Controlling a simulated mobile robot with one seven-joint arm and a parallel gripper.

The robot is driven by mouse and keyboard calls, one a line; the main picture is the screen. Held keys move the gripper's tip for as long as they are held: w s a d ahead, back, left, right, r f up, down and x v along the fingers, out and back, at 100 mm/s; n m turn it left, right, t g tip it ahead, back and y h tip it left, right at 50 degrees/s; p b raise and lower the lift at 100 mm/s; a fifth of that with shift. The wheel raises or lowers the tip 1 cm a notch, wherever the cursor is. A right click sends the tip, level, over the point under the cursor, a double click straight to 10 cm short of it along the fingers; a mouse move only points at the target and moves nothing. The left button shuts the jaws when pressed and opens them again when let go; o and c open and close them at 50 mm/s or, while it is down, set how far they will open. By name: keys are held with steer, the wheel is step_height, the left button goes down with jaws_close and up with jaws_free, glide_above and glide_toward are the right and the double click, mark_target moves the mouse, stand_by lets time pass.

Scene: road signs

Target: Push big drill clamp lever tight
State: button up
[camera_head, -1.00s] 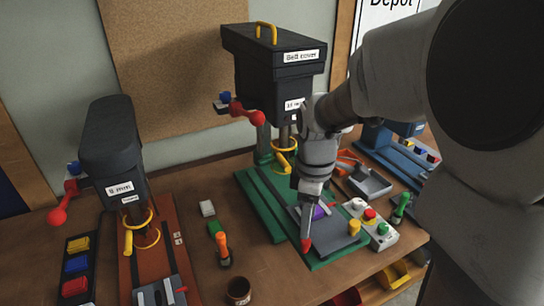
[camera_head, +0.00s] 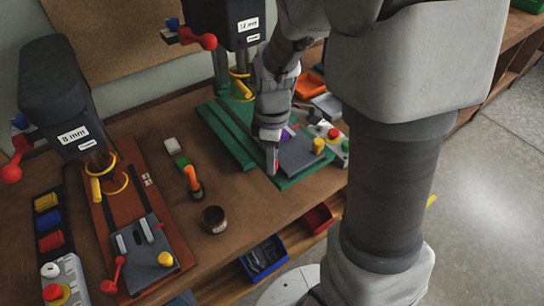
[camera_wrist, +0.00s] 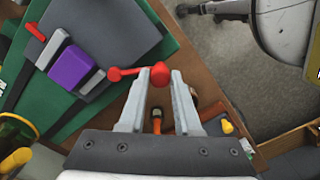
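The big drill (camera_head: 225,18) stands on a green base (camera_head: 228,135) in the head view. A grey vise plate lies on the base; it shows large in the wrist view (camera_wrist: 115,30) with a purple block (camera_wrist: 70,66) between its grey jaws. The clamp lever, a red rod with a red ball end (camera_wrist: 159,73), sticks out from the vise side. My gripper (camera_wrist: 160,78) points down at the vise's front edge, fingers apart, with the ball between or just beyond the fingertips. Contact cannot be told. In the head view my gripper (camera_head: 272,165) hides most of the lever.
A smaller drill (camera_head: 65,90) with a brown base and its own red-levered vise (camera_head: 145,250) stands at left. A control box (camera_head: 335,142) sits right of the vise.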

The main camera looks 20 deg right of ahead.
jaws_close()
stand_by(1.0)
